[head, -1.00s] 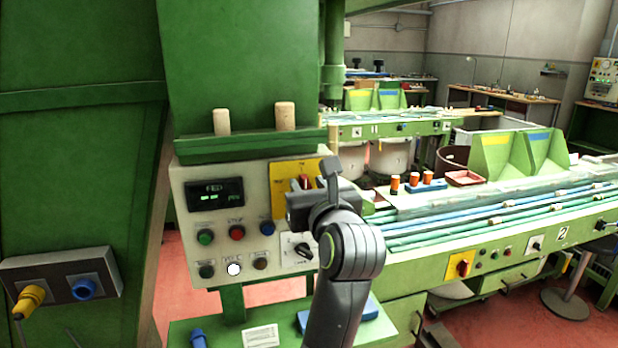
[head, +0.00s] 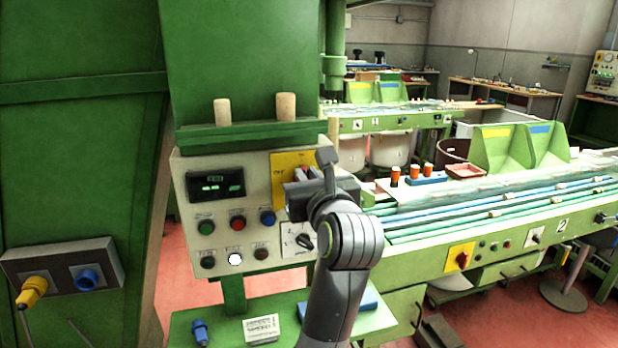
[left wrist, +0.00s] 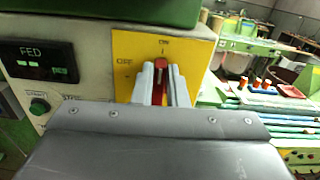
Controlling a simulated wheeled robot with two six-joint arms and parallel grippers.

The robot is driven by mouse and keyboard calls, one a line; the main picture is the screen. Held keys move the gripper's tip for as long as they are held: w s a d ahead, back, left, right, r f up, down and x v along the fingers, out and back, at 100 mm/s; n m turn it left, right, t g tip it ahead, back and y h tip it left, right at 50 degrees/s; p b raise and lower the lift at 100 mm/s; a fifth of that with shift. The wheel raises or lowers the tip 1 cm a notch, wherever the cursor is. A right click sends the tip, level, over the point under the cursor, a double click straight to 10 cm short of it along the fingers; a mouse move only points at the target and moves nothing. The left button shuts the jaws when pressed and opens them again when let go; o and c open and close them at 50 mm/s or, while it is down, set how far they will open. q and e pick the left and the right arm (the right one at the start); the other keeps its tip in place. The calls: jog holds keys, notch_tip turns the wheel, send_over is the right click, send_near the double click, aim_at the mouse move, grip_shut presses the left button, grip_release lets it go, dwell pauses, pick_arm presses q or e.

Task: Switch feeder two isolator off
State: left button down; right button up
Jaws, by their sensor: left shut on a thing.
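A red isolator handle (left wrist: 159,90) stands on a yellow plate (left wrist: 128,50) marked ON at the top and OFF at the left. In the left wrist view the handle looks about upright, towards ON. My left gripper (left wrist: 160,84) is shut on the handle, one pale finger on each side. In the head view my left gripper (head: 300,186) covers the lower part of the yellow plate (head: 283,162), and only a little red shows. My right gripper is not in view.
The grey panel also bears a lit display (head: 215,186), several push buttons and a black rotary switch (head: 304,242). Two corks (head: 286,107) stand on the green ledge above. Another red switch on yellow (head: 461,258) is on the conveyor marked 2, at the right.

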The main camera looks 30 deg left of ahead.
pick_arm(q)
jog(key=n+b, duration=0.1)
jog(key=n, duration=0.2)
jog(key=s+a+n+b, duration=0.1)
jog(key=n, duration=0.2)
jog(key=f+n+b, duration=0.1)
jog(key=n, duration=0.3)
jog(key=shift+s+a+f+b, duration=0.1)
jog(key=shift+s+a+b, duration=0.05)
jog(key=shift+s+b, duration=0.15)
jog(key=n+b, duration=0.1)
jog(key=n, duration=0.1)
jog(key=f+n+b, duration=0.1)
jog(key=n, duration=0.1)
jog(key=shift+s+a, duration=0.15)
jog(key=shift+f+n+b, duration=0.25)
jog(key=shift+n+b, duration=0.55)
jog(key=shift+n, duration=0.9)
jog(key=c, duration=1.4)
grip_release()
jog(key=shift+c, duration=0.2)
jog(key=shift+s, duration=0.1)
